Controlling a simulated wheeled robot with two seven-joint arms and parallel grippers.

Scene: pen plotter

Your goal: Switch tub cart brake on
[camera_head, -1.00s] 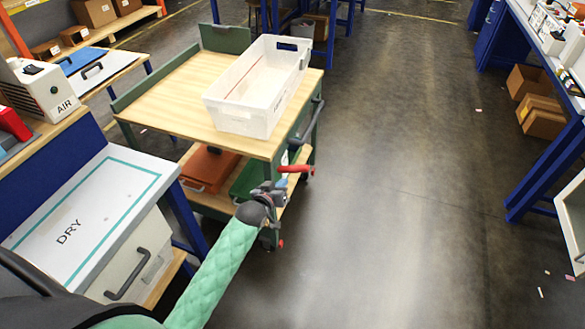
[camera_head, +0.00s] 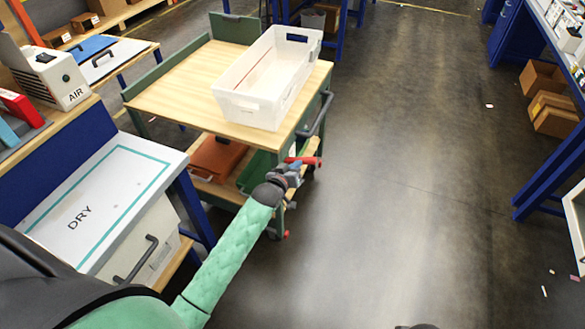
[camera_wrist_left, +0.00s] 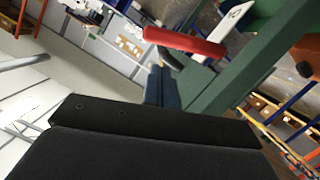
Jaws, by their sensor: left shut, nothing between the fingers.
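The tub cart (camera_head: 180,95) is a green-framed cart with wooden decks, and a white tub (camera_head: 262,85) stands on its top deck. A red lever (camera_head: 303,160) sticks out at the cart's near right corner, below the top deck. It also shows as a red bar in the left wrist view (camera_wrist_left: 185,42). My left gripper (camera_head: 294,170) is shut and empty, just below and beside the lever. Its blue-grey fingers (camera_wrist_left: 162,84) show below the red bar in the wrist view. I cannot tell whether they touch it. My right gripper is not seen.
A dark push handle (camera_head: 318,115) is on the cart's right side, above the lever. A bench with a white panel marked DRY (camera_head: 100,205) stands at the left. Blue-legged tables and cardboard boxes (camera_head: 553,113) are at the right.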

